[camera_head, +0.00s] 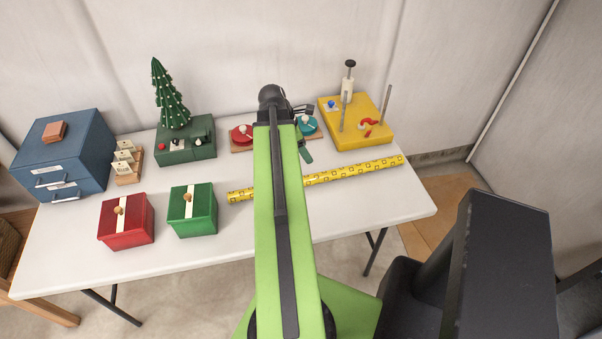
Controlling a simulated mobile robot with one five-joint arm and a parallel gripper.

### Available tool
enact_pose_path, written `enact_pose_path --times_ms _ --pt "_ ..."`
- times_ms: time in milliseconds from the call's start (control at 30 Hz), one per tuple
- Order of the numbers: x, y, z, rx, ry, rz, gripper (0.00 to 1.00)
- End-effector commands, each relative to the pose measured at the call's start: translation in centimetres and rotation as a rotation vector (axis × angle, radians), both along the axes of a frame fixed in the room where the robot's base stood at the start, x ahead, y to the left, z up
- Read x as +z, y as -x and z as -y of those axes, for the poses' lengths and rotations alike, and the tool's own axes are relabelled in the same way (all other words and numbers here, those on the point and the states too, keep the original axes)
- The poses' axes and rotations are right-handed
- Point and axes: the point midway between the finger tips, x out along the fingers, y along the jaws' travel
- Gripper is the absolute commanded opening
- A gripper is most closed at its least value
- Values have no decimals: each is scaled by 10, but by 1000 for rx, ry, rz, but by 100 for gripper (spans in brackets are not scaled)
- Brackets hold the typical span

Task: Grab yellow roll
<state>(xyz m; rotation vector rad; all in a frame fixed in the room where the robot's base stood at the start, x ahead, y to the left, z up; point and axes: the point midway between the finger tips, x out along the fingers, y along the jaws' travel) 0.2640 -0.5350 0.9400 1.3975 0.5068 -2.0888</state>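The yellow roll (353,172) is a long thin tube with a dark square pattern. It lies on the right half of the white table (375,207), slanting up to the right. My green arm crosses in front of its middle and hides part of it. My gripper (301,112) is at the far end of the arm, beyond the roll and near the red and teal discs. It is small and partly hidden by the arm, so I cannot tell its opening or whether it holds anything.
A yellow box with upright rods (374,128) stands behind the roll's right end. A green box (193,210) and a red box (126,222) stand left of the roll. Farther back are a small tree (170,95) and a blue drawer cabinet (70,158). The table's front right is clear.

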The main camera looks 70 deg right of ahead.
Motion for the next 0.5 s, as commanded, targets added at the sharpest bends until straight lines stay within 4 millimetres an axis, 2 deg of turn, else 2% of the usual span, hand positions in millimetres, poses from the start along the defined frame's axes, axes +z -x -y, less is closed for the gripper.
enact_pose_path --times_ms 267,367,500 --pt "-6 -2 1 12 -1 -3 63" --pt "-20 -1 3 16 -1 -2 63" --pt "-50 4 8 19 0 -2 63"
